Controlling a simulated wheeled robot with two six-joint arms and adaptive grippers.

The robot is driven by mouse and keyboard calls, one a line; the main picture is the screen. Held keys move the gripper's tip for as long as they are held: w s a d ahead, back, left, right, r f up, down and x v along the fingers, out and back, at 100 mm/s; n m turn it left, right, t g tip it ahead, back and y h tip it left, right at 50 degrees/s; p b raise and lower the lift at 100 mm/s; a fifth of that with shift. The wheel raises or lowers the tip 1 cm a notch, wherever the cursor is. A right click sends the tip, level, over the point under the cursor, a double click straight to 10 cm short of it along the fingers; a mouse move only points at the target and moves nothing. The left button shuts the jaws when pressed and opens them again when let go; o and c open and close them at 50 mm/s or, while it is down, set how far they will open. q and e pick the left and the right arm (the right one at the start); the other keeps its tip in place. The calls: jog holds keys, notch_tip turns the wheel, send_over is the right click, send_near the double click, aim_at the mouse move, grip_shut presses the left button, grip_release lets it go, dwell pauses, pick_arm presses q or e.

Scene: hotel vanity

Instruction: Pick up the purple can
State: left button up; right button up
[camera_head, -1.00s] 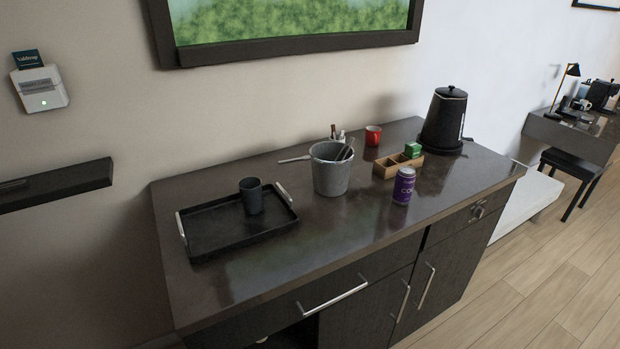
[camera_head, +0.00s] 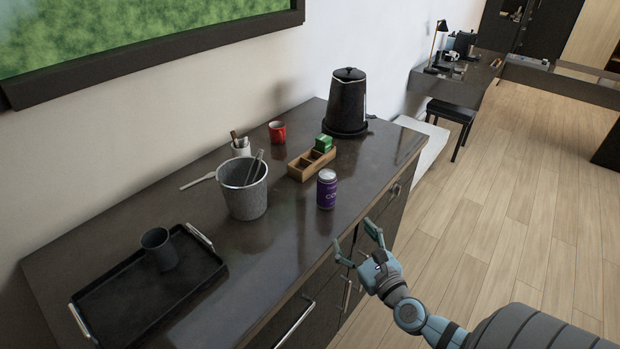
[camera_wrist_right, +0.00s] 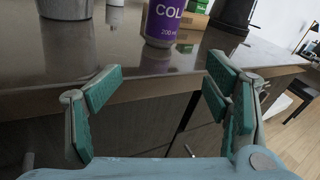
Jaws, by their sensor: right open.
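The purple can (camera_head: 327,189) stands upright near the front edge of the dark counter, in front of a wooden box. In the right wrist view the can (camera_wrist_right: 163,22) shows ahead, above and between the fingers, with its top cut off by the picture edge. My right gripper (camera_head: 356,241) is open and empty, just off the counter's front edge and to the lower right of the can. Its two fingers are spread wide in the right wrist view (camera_wrist_right: 162,105), apart from the can. My left gripper is not in view.
Left of the can stands a grey bucket (camera_head: 240,200) with tongs. The wooden box (camera_head: 298,172), a red mug (camera_head: 277,132) and a black kettle (camera_head: 347,103) stand behind. A black tray (camera_head: 112,300) holds a dark cup (camera_head: 158,248). The counter's front edge lies between gripper and can.

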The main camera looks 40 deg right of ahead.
aim_at(331, 197)
jog(key=w+r, duration=0.1)
jog(key=w, duration=0.1)
jog(key=w+r+m, duration=0.1)
jog(key=w, duration=0.1)
jog(key=w+r+m, duration=0.1)
jog(key=w+r, duration=0.1)
jog(key=shift+d+t, duration=0.25)
jog(key=shift+t, duration=0.15)
jog(key=w, duration=0.2)
jog(key=w+d, duration=0.1)
jog(key=w, duration=0.2)
jog(key=w+d+b, duration=0.1)
jog(key=w, duration=0.2)
jog(key=shift+w+f, duration=0.2)
jog(key=shift+f, duration=0.05)
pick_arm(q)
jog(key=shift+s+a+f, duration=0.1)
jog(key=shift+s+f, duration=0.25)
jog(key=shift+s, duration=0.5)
pick_arm(e)
jog(key=c, duration=1.4)
